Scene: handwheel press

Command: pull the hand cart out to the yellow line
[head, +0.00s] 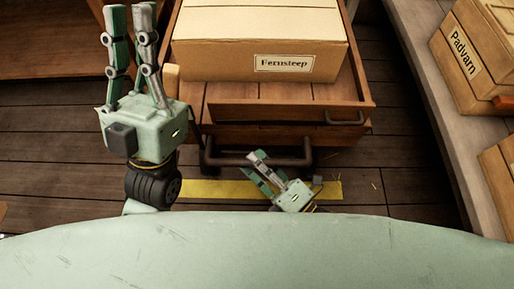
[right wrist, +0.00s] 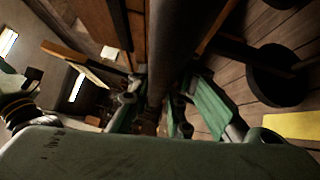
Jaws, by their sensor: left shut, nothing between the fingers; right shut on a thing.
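The hand cart (head: 285,113) is a wooden cart with a dark push bar (head: 228,160) along its near side. The cart stands beyond the yellow line (head: 215,190) on the floor; in the head view the bar shows just above the line. My right gripper (head: 256,165) is shut on the bar. In the right wrist view the dark bar (right wrist: 160,55) runs between its fingers, and a piece of the yellow line (right wrist: 295,125) shows at the right. My left gripper (head: 130,18) is raised left of the cart, fingers up, shut and empty.
A box labelled Fernsteep (head: 262,45) rides on the cart. A bench (head: 425,75) on the right holds a Padvarn crate (head: 470,65) and another crate. Brown furniture (head: 45,40) stands at the left. A dark wheel (right wrist: 275,75) shows in the right wrist view.

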